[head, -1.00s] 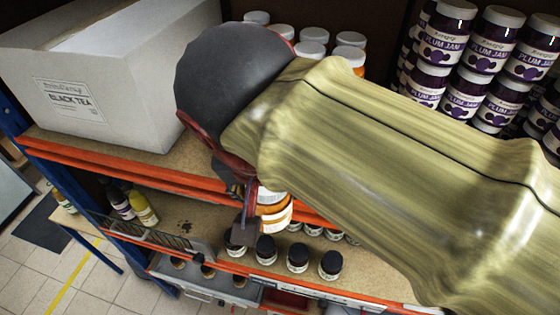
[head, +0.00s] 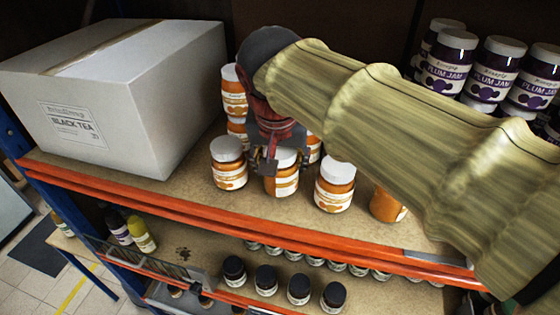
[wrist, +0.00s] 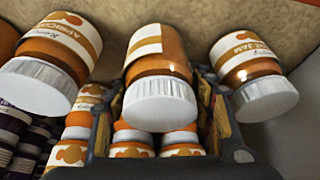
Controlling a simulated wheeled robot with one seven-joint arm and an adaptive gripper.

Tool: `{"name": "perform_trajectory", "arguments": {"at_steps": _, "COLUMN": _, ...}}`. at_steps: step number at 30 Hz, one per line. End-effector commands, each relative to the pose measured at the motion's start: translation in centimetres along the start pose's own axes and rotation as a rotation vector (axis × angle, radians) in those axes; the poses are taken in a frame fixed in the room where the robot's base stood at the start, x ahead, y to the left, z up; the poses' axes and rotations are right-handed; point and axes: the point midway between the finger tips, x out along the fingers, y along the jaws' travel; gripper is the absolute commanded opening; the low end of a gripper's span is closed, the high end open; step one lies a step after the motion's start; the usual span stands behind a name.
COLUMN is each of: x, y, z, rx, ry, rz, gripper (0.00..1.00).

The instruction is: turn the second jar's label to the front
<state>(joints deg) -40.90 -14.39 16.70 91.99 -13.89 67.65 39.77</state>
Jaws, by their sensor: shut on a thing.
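The second jar (head: 282,184) is an orange jar with a white lid, second from the left in the front row on the upper shelf. It appears to stand on the board. In the wrist view the jar (wrist: 158,58) shows upside down between the fingers (wrist: 155,115). It shows a label's side edge and plain banding, without the printed name. The neighbouring jars (wrist: 65,45) and (wrist: 245,55) show "apricot jam" lettering there.
Front-row neighbours are a left jar (head: 229,172), a third jar (head: 335,188) and a part-hidden jar (head: 386,205). More apricot jars (head: 235,97) stand behind. A black tea box (head: 150,120) is left, plum jam jars (head: 490,75) right. The orange shelf edge (head: 200,208) runs in front.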

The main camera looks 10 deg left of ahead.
Motion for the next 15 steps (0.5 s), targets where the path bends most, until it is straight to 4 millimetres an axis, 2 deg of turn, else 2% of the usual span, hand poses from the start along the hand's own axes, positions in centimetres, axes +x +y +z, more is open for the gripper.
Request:
{"name": "perform_trajectory", "arguments": {"at_steps": 4, "x": 0.79, "y": -0.02, "z": 0.34, "rx": 0.016, "ry": 0.002, "rz": 0.006, "gripper": 0.03}}
{"name": "perform_trajectory", "arguments": {"at_steps": 15, "x": 0.39, "y": 0.60, "z": 0.31, "rx": 0.380, "ry": 0.004, "rz": 0.157, "gripper": 0.03}}
